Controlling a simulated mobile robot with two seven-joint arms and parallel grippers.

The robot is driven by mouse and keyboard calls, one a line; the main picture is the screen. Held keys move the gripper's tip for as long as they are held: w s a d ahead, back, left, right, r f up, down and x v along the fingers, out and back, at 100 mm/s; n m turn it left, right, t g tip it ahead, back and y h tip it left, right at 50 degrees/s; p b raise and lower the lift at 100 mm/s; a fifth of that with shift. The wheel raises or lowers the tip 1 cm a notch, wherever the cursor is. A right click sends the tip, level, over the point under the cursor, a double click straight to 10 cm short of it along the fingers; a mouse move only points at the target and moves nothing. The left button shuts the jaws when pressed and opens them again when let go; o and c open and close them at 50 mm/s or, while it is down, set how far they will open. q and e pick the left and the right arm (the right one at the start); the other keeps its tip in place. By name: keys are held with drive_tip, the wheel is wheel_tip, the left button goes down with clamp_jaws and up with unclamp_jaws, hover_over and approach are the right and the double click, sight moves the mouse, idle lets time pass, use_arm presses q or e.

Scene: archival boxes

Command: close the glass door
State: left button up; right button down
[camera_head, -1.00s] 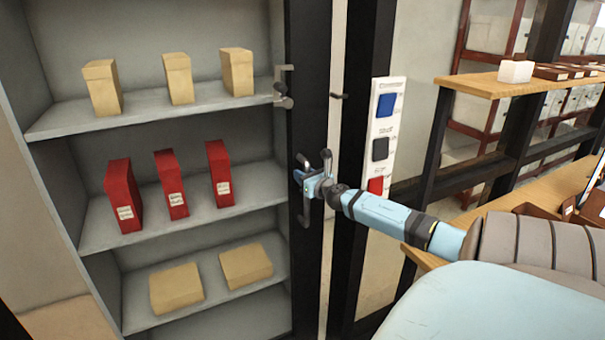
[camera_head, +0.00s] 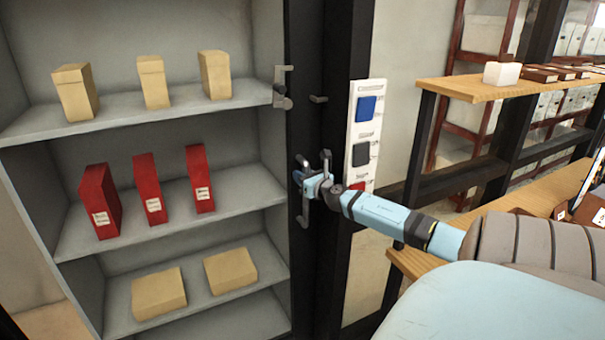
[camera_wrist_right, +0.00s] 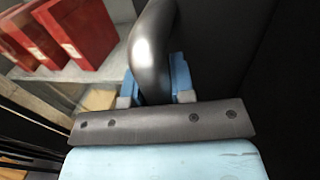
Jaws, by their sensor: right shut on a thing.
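The glass door's dark frame (camera_head: 303,110) stands upright in the middle of the head view, beside another dark post (camera_head: 345,70). The glass itself is hard to make out. A grey bar handle (camera_head: 305,207) is on the door frame. My right gripper (camera_head: 303,177) is shut on this handle. In the right wrist view the curved metal handle (camera_wrist_right: 151,45) passes between the blue fingers of the right gripper (camera_wrist_right: 157,90). A metal latch-like fitting (camera_head: 282,88) sits higher on the frame. My left gripper is not in view.
The cabinet's grey shelves (camera_head: 130,115) hold tan boxes (camera_head: 153,82), red binders (camera_head: 150,190) and flat tan boxes (camera_head: 158,293). A panel with coloured squares (camera_head: 362,135) is right of the posts. A wooden shelf unit (camera_head: 470,86) stands at right.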

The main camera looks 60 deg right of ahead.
drive_tip(key=shift+d, duration=0.2)
drive_tip(key=c, duration=1.3)
unclamp_jaws()
drive_tip(key=o, duration=0.3)
drive_tip(key=shift+s+d, duration=0.1)
drive_tip(key=shift+s, duration=0.1)
drive_tip(key=v, duration=1.3)
drive_tip(key=shift+s+a, duration=0.2)
drive_tip(key=shift+s, duration=0.15)
